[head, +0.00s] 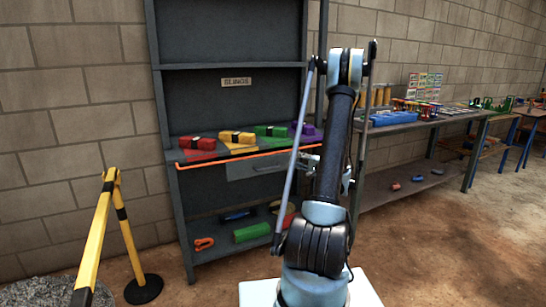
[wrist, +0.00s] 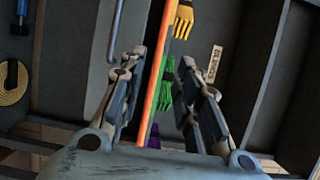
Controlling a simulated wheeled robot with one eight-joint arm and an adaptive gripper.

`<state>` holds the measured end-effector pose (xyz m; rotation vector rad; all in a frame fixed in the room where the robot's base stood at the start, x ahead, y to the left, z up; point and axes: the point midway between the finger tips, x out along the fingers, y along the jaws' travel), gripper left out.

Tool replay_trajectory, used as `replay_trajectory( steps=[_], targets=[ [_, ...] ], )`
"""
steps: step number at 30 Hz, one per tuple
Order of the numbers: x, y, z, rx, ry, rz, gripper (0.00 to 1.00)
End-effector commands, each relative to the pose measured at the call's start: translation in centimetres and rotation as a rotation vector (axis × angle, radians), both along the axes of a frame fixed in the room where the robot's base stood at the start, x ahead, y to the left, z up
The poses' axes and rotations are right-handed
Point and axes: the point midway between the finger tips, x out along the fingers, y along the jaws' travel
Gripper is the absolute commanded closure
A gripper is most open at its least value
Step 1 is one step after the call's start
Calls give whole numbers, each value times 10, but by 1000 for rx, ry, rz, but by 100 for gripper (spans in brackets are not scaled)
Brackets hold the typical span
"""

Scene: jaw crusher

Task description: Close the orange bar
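The orange bar (head: 235,158) is a thin rod running nearly level along the front edge of the sling shelf (head: 238,172) in the head view. Its right end is hidden behind my arm. In the wrist view the orange bar (wrist: 159,75) runs lengthwise through the gap between the fingers of my gripper (wrist: 166,78). The fingers are apart, one on each side of the bar, with visible space around it. I cannot tell whether either finger touches the bar. In the head view my gripper is mostly hidden behind my arm, near the bar's right part.
Red (head: 197,143), yellow (head: 237,137), green (head: 270,131) and purple (head: 307,130) slings lie behind the bar. A drawer (head: 256,166) is below it. A yellow barrier (head: 97,232) stands at left. A workbench (head: 420,124) with tools is at right. The floor at right is clear.

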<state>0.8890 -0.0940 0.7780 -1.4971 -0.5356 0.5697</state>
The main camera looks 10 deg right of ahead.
Motion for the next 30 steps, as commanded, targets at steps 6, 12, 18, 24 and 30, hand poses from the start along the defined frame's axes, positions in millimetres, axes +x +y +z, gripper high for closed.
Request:
replay_trajectory(
  steps=[6,12,18,24,30],
  targets=[
    [30,26,-1,-1,1,3,69],
    [57,49,-2,-1,1,3,69],
    [83,72,-2,-1,1,4,69],
    [102,87,-3,-1,1,2,69],
    [109,94,-3,-1,1,2,69]
  ],
)
